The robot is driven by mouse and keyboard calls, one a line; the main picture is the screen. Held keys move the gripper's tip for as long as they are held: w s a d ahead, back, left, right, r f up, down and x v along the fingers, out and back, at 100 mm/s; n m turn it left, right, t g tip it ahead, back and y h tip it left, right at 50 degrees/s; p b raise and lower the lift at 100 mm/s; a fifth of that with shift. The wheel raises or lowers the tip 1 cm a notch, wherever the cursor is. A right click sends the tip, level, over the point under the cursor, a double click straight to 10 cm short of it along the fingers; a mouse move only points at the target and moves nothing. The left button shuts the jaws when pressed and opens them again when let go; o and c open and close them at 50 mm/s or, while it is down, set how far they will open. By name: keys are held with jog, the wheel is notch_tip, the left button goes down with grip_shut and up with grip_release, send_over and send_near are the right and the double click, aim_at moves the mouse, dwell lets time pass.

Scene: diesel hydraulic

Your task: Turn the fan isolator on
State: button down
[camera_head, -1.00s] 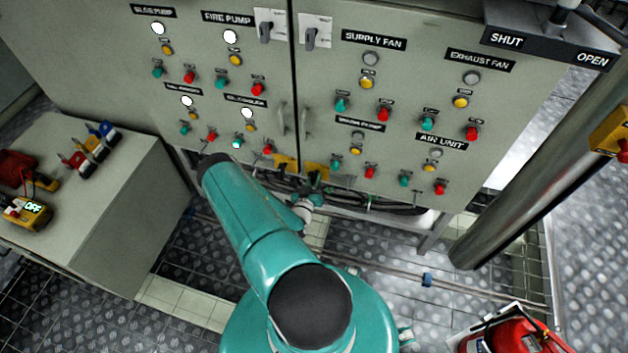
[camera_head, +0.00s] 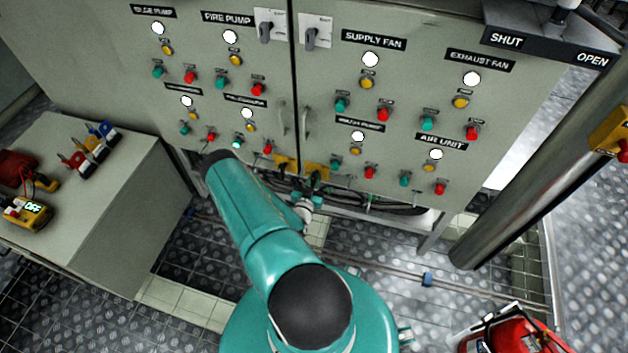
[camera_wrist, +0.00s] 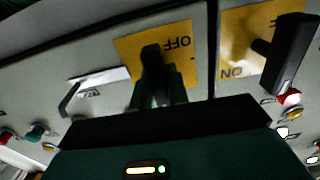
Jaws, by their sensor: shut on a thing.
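The fan isolator has a yellow plate (camera_wrist: 130,47) marked OFF, upside down in the wrist view, and a black handle (camera_wrist: 152,65). My gripper (camera_wrist: 158,92) is shut on this handle, which stands roughly upright in that view. The gripper covers the plate's lower part. In the head view the isolator's yellow plate (camera_head: 318,168) is small, low on the right half of the cabinet, and the handle's angle is hard to read there. The SUPPLY FAN lamp (camera_head: 371,60) and EXHAUST FAN lamp (camera_head: 472,78) are lit white.
A second isolator handle (camera_wrist: 288,52) on a yellow plate marked ON is beside my gripper, across the door seam. A cabinet door handle (camera_head: 306,123) is above. A grey bench (camera_head: 120,190) stands left, a metal post (camera_head: 520,180) right, and a red extinguisher (camera_head: 505,335) lower right.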

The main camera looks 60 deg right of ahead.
jog(key=c, duration=1.4)
grip_release()
jog(key=shift+o, duration=0.2)
jog(key=s+a, duration=0.2)
jog(key=a, duration=1.1)
jog(key=shift+a, duration=0.35)
jog(key=shift+s, duration=0.1)
jog(key=s+a, duration=0.1)
jog(key=a, duration=0.7)
jog(key=shift+d, duration=0.1)
